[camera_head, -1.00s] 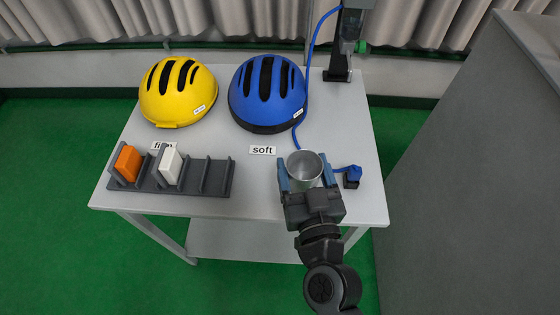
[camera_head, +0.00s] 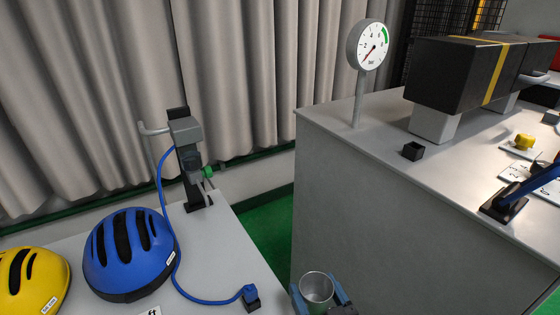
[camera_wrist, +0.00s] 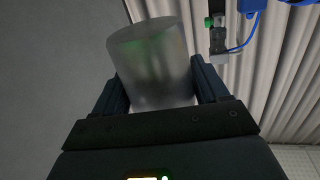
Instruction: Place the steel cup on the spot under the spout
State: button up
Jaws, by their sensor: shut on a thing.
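The steel cup (camera_head: 317,287) is a plain grey metal cylinder, open at the top, at the lower middle of the head view. My gripper (camera_head: 318,294) is shut on it, with a blue-grey finger on each side. In the wrist view the cup (camera_wrist: 152,65) sits between the dark fingers of my gripper (camera_wrist: 160,88), slightly tilted in the picture. A dark stand (camera_head: 190,165) with a curved grey pipe (camera_head: 153,131) and a green knob is at the table's back right corner; the pipe may be the spout. I cannot make out a marked spot.
A blue helmet (camera_head: 130,253) and a yellow helmet (camera_head: 33,282) are on the left table. A tall grey counter (camera_head: 400,205) at right carries a dial gauge (camera_head: 367,45) and dark box (camera_head: 465,75). Green floor separates them.

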jog(key=w+d+f+m+t+h, duration=0.1)
jog(key=d+f+m+h, duration=0.3)
jog(key=d, duration=1)
jog(key=s+f+h, duration=0.1)
jog(key=s+f, duration=0.3)
jog(key=f, duration=0.2)
jog(key=shift+s+d+f+h, duration=0.2)
jog(key=shift+s+d+h, duration=0.05)
jog(key=shift+d+h, duration=0.2)
jog(key=shift+a, duration=0.1)
